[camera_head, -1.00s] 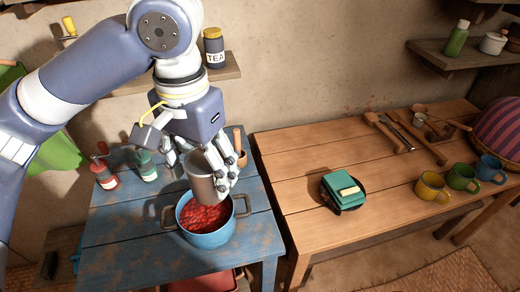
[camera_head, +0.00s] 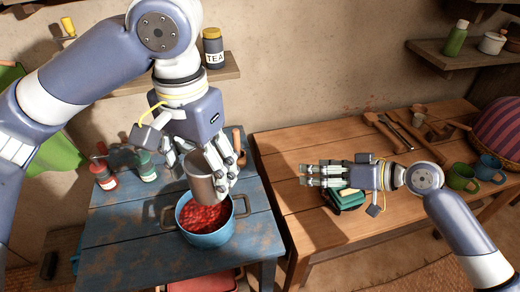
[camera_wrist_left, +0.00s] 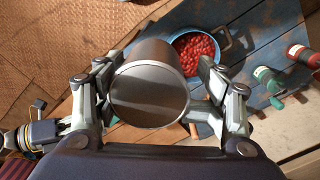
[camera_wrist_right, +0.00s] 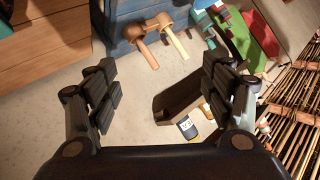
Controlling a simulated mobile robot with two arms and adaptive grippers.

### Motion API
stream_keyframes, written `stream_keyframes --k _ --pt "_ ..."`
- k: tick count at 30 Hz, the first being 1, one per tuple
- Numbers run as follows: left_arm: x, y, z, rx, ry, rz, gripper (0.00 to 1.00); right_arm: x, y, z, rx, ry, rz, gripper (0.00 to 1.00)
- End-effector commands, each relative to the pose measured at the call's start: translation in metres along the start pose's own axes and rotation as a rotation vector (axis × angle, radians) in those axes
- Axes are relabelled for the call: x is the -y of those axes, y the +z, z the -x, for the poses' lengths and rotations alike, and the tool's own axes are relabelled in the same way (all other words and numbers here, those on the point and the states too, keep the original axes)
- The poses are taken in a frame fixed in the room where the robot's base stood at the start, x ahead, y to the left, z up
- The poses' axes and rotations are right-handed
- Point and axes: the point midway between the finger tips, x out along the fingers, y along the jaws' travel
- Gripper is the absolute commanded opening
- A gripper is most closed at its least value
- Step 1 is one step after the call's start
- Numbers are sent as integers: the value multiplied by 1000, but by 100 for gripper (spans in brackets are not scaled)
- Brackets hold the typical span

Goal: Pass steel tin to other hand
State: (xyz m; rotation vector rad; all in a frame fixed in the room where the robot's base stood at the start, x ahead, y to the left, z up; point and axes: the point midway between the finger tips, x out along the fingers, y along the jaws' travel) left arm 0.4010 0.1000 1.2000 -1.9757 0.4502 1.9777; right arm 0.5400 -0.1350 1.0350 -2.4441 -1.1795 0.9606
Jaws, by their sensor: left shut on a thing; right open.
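The steel tin (camera_head: 200,175) is a plain metal cylinder held between the fingers of my left gripper (camera_head: 207,168), above the back rim of the blue pot in the head view. In the left wrist view the tin (camera_wrist_left: 150,92) fills the space between both fingers, its round end facing the camera. My right gripper (camera_head: 310,175) is over the wooden table, its fingers pointing left towards the tin, with a wide gap between them. In the right wrist view the right gripper (camera_wrist_right: 160,100) is open with nothing between its fingers.
A blue pot (camera_head: 212,238) of red contents stands on the blue table (camera_head: 120,245). Red and green bottles (camera_head: 146,166) stand left of it. Mugs (camera_head: 463,178) stand at the right.

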Motion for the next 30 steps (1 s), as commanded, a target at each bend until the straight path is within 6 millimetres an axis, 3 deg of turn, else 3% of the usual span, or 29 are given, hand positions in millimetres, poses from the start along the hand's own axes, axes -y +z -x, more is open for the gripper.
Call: stream_keyframes --k 1,3,7,12,15,21,30 --pt "0 0 0 0 0 0 16 28 -20 0 -6 -41 42 75" --pt "0 0 0 0 0 0 16 66 -39 2 -2 -89 94 75" --pt "0 0 0 0 0 0 16 138 -67 13 16 -166 211 75" --pt "0 0 0 0 0 0 16 234 -82 40 49 -230 414 75" --pt "0 0 0 0 0 0 16 274 -80 55 87 -222 505 75" --pt "0 0 0 0 0 0 16 309 -75 73 163 -109 561 75" --pt "0 0 0 0 0 0 16 323 -71 88 183 23 592 75"
